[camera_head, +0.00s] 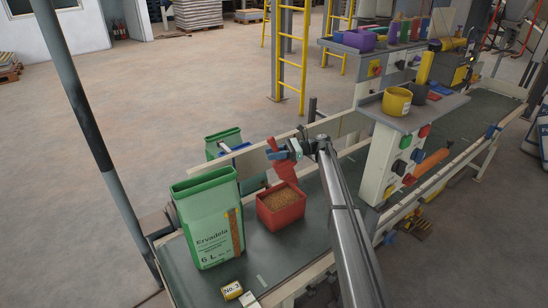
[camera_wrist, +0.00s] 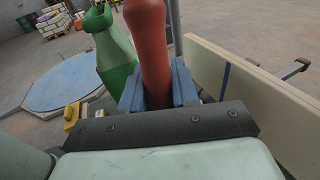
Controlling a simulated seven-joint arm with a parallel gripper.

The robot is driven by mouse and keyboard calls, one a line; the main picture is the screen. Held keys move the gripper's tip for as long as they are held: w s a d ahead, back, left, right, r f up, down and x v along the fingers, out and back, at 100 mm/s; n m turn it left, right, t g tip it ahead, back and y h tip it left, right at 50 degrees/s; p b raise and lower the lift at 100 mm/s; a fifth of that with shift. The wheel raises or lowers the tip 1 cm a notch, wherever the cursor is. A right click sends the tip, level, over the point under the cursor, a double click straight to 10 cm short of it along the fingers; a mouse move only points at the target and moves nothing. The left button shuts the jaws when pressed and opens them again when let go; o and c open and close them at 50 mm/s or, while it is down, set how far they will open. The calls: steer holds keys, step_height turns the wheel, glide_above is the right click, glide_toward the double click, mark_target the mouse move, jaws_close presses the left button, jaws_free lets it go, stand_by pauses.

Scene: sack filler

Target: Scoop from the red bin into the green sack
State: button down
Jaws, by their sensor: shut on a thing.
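The red bin (camera_head: 284,219) stands on the dark conveyor, filled with brown grain-like material. The green sack (camera_head: 204,230), labelled "Ervadela 6 L", stands upright just left of it, its top edge facing up. My gripper (camera_head: 279,155) is above the far side of the bin, shut on a red scoop (camera_head: 286,170). The scoop's lower part overlaps the bin's far rim; I cannot tell whether it touches the grain. In the wrist view, the scoop's red handle (camera_wrist: 154,45) stands between the blue jaws (camera_wrist: 157,88). The scoop's bowl is hidden there.
Another green sack (camera_head: 224,141) stands behind the conveyor rail. A small yellow "No. 3" block (camera_head: 232,290) lies at the front. A control post (camera_head: 390,160) with coloured buttons and a yellow tub (camera_head: 397,101) stands to the right. Pale side rails edge the conveyor.

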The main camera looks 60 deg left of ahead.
steer(key=shift+r+t+h, duration=0.35)
steer(key=shift+t+h, duration=0.05)
steer(key=shift+t, duration=0.2)
steer(key=shift+s+a+t, duration=0.15)
steer(key=shift+s+t, duration=0.15)
steer(key=s+a+r+n+t+h, duration=0.1)
steer(key=s+a+t+h, duration=0.1)
steer(key=s, duration=0.5)
steer(key=s+a+r+n+t+h, duration=0.1)
steer(key=s+a+t+h, duration=0.1)
steer(key=s, duration=0.6)
steer(key=w+d+f+m+t, duration=0.1)
steer(key=w+f+m+t, duration=0.1)
steer(key=w+f+t, duration=0.4)
steer(key=shift+w+d+f+t+h, duration=0.3)
steer(key=shift+w+f, duration=0.95)
steer(key=shift+w, duration=0.3)
